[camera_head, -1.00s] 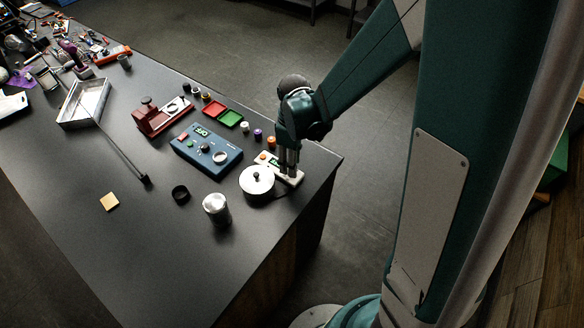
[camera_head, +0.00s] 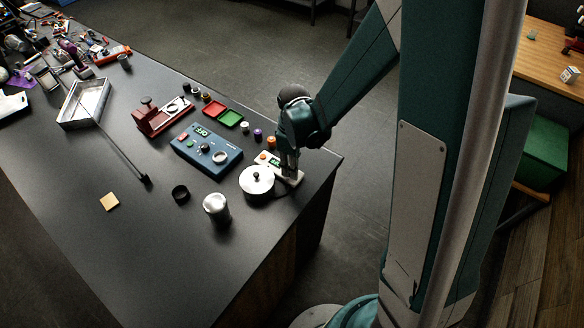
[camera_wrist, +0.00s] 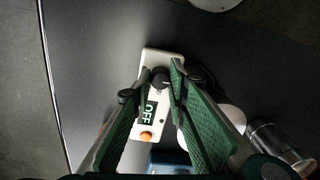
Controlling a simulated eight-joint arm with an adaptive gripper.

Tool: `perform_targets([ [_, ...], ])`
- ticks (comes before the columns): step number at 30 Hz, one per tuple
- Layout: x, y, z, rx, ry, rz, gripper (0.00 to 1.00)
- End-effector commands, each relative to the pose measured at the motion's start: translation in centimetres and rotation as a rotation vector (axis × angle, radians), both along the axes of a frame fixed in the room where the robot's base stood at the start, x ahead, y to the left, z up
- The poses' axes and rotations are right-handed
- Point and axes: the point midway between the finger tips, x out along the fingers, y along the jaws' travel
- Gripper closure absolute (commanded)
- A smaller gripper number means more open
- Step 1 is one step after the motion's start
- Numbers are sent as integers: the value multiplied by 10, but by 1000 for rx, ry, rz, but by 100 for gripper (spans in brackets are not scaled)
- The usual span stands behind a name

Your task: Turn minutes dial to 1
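A small white timer unit (camera_head: 293,180) lies near the table's right corner, partly hidden by my gripper. In the wrist view the white unit (camera_wrist: 153,62) carries a black dial (camera_wrist: 160,78), a green-lit display (camera_wrist: 149,111) reading OFF and an orange button (camera_wrist: 146,135). My gripper (camera_head: 289,174) points down over the dial end. In the wrist view my gripper (camera_wrist: 160,75) has its fingertips apart, one on each side of the dial. Whether the pads touch the dial is not clear. The dial's marks are not readable.
A round white lidded pot (camera_head: 257,184) stands close beside the white unit. A blue control box (camera_head: 207,148) with its own knob and display is to its left. A silver canister (camera_head: 216,208) stands in front. The table's right edge is close.

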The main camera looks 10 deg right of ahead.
Motion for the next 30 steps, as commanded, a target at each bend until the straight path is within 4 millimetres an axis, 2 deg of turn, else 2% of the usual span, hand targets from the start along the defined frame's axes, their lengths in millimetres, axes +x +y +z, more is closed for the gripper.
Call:
perform_targets([
  [14,0,0,-1,0,0,-53,95],
  [30,-1,0,-2,0,1,-418,95],
])
